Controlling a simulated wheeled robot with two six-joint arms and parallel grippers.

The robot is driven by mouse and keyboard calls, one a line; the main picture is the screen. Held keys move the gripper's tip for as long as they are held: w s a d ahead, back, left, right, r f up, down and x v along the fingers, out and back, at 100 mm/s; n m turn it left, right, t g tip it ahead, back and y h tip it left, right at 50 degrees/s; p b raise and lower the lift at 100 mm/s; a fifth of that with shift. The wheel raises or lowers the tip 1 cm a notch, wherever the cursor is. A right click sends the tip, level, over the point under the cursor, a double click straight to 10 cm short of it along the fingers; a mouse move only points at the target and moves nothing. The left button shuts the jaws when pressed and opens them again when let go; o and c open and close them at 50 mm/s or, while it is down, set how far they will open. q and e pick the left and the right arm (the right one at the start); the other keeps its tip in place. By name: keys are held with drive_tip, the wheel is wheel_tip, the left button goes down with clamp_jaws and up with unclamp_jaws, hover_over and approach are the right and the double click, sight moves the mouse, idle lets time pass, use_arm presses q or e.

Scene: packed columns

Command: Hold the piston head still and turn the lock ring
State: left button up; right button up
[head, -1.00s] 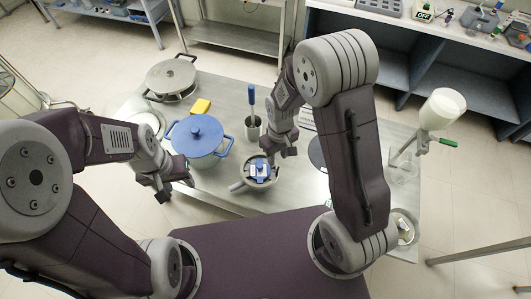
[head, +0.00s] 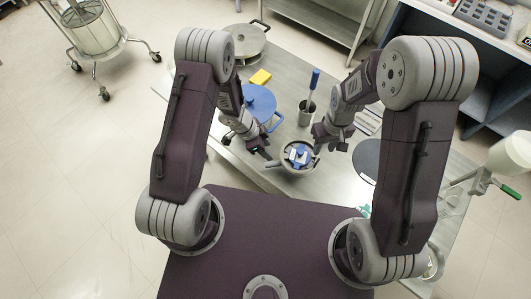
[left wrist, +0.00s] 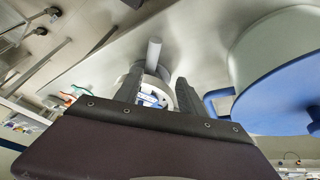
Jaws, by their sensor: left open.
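A grey round lock ring (head: 287,166) sits near the table's front edge, with the blue-topped piston head (head: 299,153) in its middle. My left gripper (head: 267,158) is open beside the ring's left side. In the left wrist view my left gripper (left wrist: 158,92) has its two dark fingers apart. The piston head (left wrist: 149,99) shows partly between them, and a grey bar sticks out beyond it. The rest is hidden by the gripper body. My right gripper (head: 325,138) is just right of and behind the piston head, apart from it; its jaws are too small to judge.
A blue-lidded pot (head: 259,101) stands close behind my left gripper; it also shows in the left wrist view (left wrist: 277,92). A grey cup (head: 306,114) with a blue-handled tool stands behind the ring. A dark round plate (head: 372,160) lies to the right.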

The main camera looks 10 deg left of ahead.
sight(273, 162)
use_arm(q)
drive_tip(key=x, duration=0.3)
drive_tip(key=s+x, duration=0.1)
drive_tip(key=x, duration=0.2)
drive_tip(key=s+x, duration=0.1)
drive_tip(key=x, duration=0.3)
drive_tip(key=shift+s+a+f, duration=0.1)
drive_tip(key=shift+a+f, duration=0.2)
drive_tip(key=shift+a, duration=0.1)
clamp_jaws()
idle(0.9)
drive_tip(key=c, duration=0.8)
unclamp_jaws()
clamp_jaws()
